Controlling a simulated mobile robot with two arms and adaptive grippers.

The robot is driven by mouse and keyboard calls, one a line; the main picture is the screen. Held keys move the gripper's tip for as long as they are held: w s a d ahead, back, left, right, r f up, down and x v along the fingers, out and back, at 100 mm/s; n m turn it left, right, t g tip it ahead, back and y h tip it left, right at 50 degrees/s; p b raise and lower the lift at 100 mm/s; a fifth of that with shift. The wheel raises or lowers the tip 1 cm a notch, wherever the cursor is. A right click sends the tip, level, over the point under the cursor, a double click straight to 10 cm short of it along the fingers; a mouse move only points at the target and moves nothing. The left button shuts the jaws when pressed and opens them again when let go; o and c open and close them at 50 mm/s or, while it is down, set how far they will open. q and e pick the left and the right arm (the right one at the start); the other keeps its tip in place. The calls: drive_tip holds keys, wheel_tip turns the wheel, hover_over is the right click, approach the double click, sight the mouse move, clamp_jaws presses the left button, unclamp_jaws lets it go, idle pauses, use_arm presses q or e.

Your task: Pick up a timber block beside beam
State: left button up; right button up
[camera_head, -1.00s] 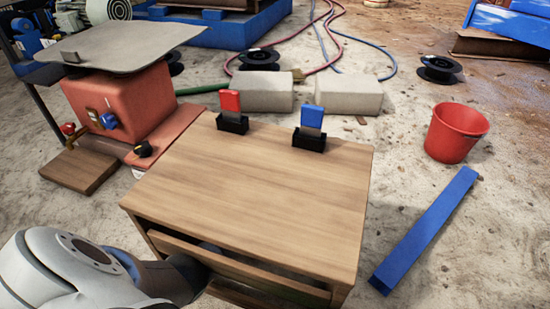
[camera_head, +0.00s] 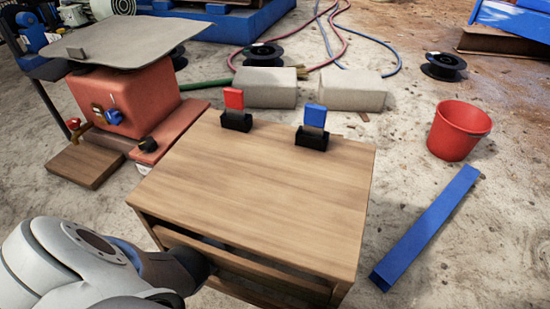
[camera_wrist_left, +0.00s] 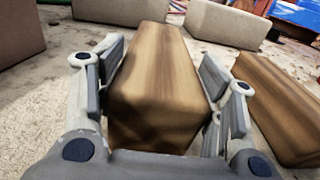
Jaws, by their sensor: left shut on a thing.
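In the left wrist view, a brown timber block (camera_wrist_left: 155,80) with dark grain stands between the two fingers of my left gripper (camera_wrist_left: 170,98). The gripper is shut on it, one finger pad along each side. A second timber block (camera_wrist_left: 278,105) lies on the floor just right of the gripper. In the head view my left arm reaches in at the lower left, near the table's front; its fingers and the held block are hidden there. A blue beam (camera_head: 425,228) lies on the floor to the right. My right gripper is in neither view.
A wooden table (camera_head: 255,190) holds a red tag (camera_head: 234,99) and a blue tag (camera_head: 314,115) in black holders. A red bucket (camera_head: 458,131) stands at right. Pale blocks (camera_head: 265,87) and hoses lie behind. A red machine (camera_head: 128,100) is at left; floor around the beam is clear.

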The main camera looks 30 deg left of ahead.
use_arm(q)
wheel_tip(320, 180, up, 9)
drive_tip(key=p, duration=0.6)
drive_tip(key=shift+f, duration=0.1)
